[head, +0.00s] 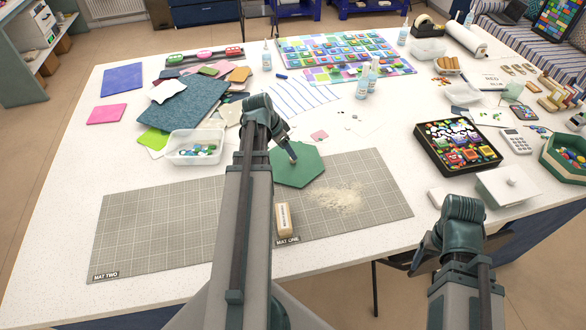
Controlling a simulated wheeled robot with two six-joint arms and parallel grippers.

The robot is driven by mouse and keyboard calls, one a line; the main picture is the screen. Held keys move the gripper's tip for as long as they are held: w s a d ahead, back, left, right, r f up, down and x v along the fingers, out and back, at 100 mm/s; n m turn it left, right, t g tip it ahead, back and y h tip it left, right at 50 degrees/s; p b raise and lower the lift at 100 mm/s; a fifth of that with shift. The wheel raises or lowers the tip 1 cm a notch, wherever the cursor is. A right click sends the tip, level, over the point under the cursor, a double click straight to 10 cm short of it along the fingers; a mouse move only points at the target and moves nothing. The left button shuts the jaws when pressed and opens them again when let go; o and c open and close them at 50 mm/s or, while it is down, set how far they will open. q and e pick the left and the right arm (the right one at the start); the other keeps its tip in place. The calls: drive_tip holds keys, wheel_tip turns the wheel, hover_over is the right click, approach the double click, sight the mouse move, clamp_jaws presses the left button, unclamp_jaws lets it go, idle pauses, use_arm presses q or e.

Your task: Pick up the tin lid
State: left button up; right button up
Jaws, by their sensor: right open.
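My left gripper (293,158) points down over a green hexagonal board (300,172), well left of the lid. Its fingers are too small to tell open from shut.
A black box with a colourful top (458,145) stands just behind the lid. A green hexagonal tray of pieces (566,151) is to its right. Grey cutting mats (150,230) fill the front left, with pale powder (337,198) and a small block (283,217) on them.

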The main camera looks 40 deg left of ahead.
use_arm(q)
drive_tip(key=b+x, duration=0.4)
drive_tip(key=x, duration=0.1)
drive_tip(key=shift+w+a+f+b, duration=0.15)
drive_tip(key=shift+f+b, duration=0.05)
drive_tip(key=shift+b, duration=0.2)
drive_tip(key=shift+r, duration=0.1)
clamp_jaws()
